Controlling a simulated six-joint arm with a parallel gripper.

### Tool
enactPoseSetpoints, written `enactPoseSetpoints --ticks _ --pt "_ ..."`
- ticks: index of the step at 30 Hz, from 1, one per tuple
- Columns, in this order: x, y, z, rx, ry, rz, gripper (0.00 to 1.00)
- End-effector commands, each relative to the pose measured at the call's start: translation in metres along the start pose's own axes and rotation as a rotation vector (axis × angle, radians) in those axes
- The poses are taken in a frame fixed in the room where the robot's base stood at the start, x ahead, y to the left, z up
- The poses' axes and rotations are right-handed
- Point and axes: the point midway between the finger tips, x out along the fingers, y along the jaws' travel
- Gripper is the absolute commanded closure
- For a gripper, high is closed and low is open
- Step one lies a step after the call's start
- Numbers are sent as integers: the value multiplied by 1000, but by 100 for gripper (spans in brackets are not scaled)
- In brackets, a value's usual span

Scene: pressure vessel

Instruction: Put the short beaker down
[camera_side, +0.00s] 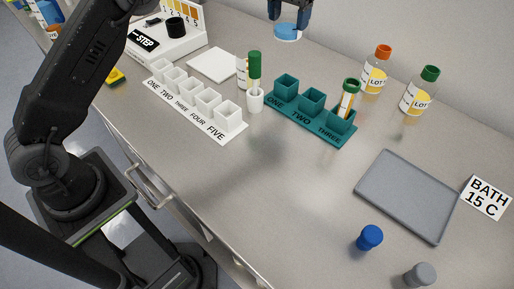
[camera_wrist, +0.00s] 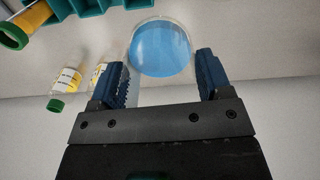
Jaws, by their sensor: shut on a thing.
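The short beaker (camera_side: 288,33) is clear with blue contents. It shows at the top of the side view, below the tips of my gripper (camera_side: 291,14). In the wrist view the beaker (camera_wrist: 161,48) sits between the two blue ribbed fingers of my gripper (camera_wrist: 161,82). My gripper is shut on it. The beaker appears held in the air above the bench; its base is not seen touching anything. Most of my gripper is cut off by the top edge of the side view.
A teal rack (camera_side: 310,118) and a white rack (camera_side: 197,104) stand on the bench. Two lotted bottles (camera_side: 374,76) (camera_side: 418,95) stand behind. A grey tray (camera_side: 407,196) lies at right beside a "BATH 15 C" card (camera_side: 485,197). Blue (camera_side: 369,237) and grey (camera_side: 419,274) stoppers are in front. The middle front is clear.

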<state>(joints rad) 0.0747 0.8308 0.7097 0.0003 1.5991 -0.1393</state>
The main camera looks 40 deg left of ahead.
Motion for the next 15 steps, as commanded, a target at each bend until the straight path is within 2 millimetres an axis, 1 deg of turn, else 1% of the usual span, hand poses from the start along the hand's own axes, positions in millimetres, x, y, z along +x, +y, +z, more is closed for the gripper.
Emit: enactPoseSetpoints --ticks 1,8,11,15 --pt "-7 0 0 0 3 1 52" --pt "-14 4 17 7 0 0 52" --pt "-18 7 26 10 1 0 52" --pt "-23 10 43 16 2 -1 52"
